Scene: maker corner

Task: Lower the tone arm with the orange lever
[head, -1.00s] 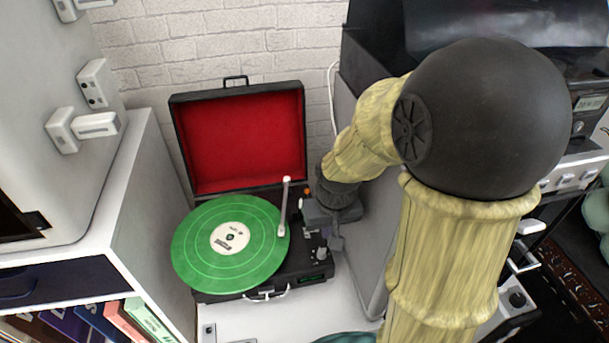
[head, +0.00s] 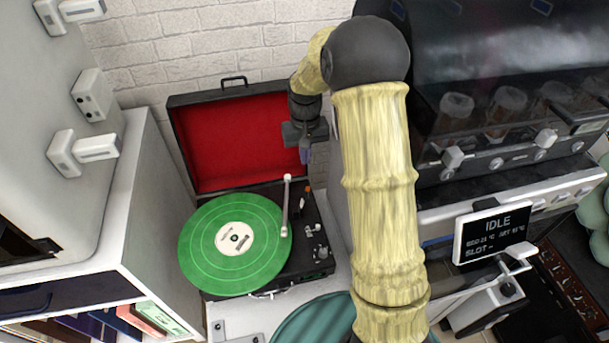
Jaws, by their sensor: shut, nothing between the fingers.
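The open record player (head: 309,262) has a black case with a red-lined lid (head: 230,140) standing up at the back. A green record (head: 208,258) with a white label lies on its platter. The pale tone arm (head: 286,207) runs along the record's right side, its front end at the record's right edge. I cannot tell whether it touches the record. The small orange lever (head: 307,188) shows at the back right of the deck, right of the tone arm's rear end. My gripper (head: 305,157) is shut and empty, pointing down above and behind the lever, in front of the lid's right side.
A white cabinet (head: 150,190) stands close on the left. A dark machine with glass jars (head: 505,100) and a display reading IDLE (head: 491,233) are on the right. A teal round thing (head: 300,328) is at the front. A brick wall (head: 200,40) is behind.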

